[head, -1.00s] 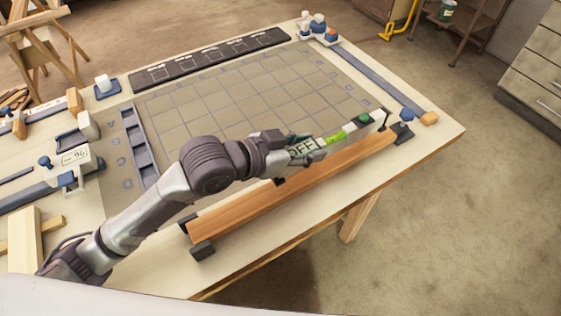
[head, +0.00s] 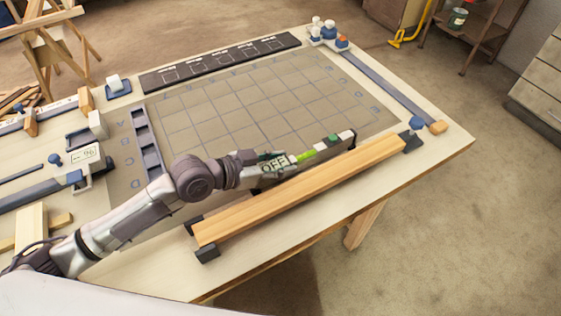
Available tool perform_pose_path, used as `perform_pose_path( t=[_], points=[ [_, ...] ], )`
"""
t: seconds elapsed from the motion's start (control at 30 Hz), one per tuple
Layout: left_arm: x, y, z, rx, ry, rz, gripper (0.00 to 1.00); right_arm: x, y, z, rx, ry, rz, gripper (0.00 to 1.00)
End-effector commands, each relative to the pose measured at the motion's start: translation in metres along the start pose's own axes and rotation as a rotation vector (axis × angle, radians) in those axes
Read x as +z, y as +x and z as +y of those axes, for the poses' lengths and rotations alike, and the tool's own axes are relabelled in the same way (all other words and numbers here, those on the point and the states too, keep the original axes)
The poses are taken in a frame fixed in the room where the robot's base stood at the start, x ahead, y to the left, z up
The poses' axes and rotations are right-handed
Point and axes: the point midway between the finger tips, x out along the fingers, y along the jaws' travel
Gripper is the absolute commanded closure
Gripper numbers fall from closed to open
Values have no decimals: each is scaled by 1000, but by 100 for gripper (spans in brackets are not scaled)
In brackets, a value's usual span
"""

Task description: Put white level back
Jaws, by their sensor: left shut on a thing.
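The white level (head: 321,147) is a slim bar with a bright green part, dark bands and a white far end. My left gripper (head: 262,163) is shut on its near part in the head view. Part of the level is hidden by the gripper, and a plate reading "OFF" (head: 274,166) shows at the jaws. The level is over the near edge of the gridded mat (head: 225,113), behind the wooden lath (head: 315,190). I cannot tell whether it touches the mat. My right gripper is not in view.
The lath rests on black supports (head: 207,253) along the front of the table. A dark strip with marked outlines (head: 220,63) lies at the back. A slotted tray (head: 146,140) is left of the mat. A blue-and-white cluster (head: 327,35) stands at the back right. The mat's middle is clear.

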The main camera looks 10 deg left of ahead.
Motion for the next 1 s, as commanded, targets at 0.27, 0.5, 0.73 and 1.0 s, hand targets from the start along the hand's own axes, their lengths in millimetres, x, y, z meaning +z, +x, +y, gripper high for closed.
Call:
perform_pose_path(
  t=[0.27,0.5,0.73,1.0],
  points=[
    [2,1,0,0,0,0,51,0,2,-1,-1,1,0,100],
    [2,1,0,0,0,0,51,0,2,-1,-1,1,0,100],
    [2,-15,-1,-3,1,-2,51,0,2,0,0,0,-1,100],
    [3,-73,-1,-2,3,-6,51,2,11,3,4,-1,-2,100]
  ],
)
